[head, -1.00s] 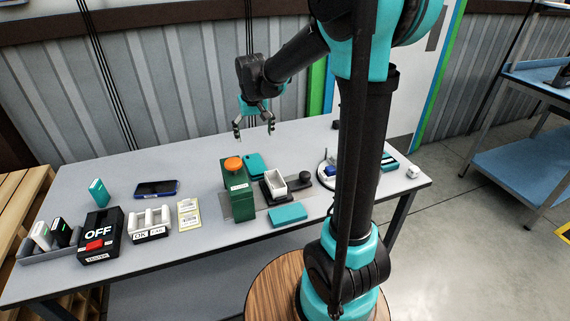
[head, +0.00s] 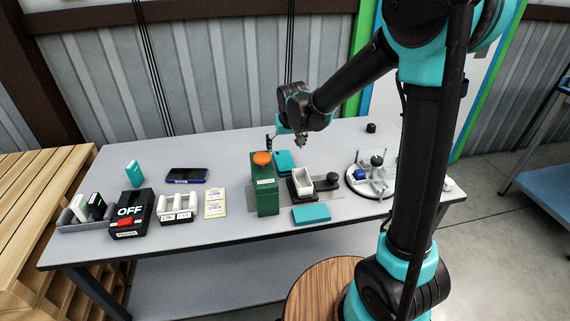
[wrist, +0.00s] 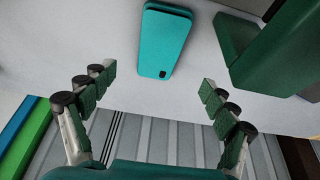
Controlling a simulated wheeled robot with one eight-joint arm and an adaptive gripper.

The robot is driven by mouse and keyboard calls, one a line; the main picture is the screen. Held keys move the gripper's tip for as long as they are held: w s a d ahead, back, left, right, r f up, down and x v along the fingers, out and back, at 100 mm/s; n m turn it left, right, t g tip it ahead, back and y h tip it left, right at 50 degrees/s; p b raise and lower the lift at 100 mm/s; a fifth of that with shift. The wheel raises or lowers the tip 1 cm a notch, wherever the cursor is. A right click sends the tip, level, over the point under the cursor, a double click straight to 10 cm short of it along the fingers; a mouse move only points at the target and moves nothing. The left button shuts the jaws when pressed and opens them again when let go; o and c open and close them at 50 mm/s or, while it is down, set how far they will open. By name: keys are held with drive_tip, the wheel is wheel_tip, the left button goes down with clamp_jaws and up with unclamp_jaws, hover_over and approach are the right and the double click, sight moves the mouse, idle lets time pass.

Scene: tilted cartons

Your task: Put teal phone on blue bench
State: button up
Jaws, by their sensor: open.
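A green box (head: 265,190) with an orange knob stands close to the phone. A white tray (head: 302,181), a flat teal box (head: 311,214) and a round stand (head: 362,182) are near. A black OFF box (head: 131,213) and a dark phone (head: 187,175) lie left. The table's back left is clear.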

sight(284, 160)
drive_tip(key=shift+x, duration=4.45)
drive_tip(key=shift+d, duration=0.1)
drive_tip(key=shift+r, duration=0.1)
drive_tip(key=c, duration=1.5)
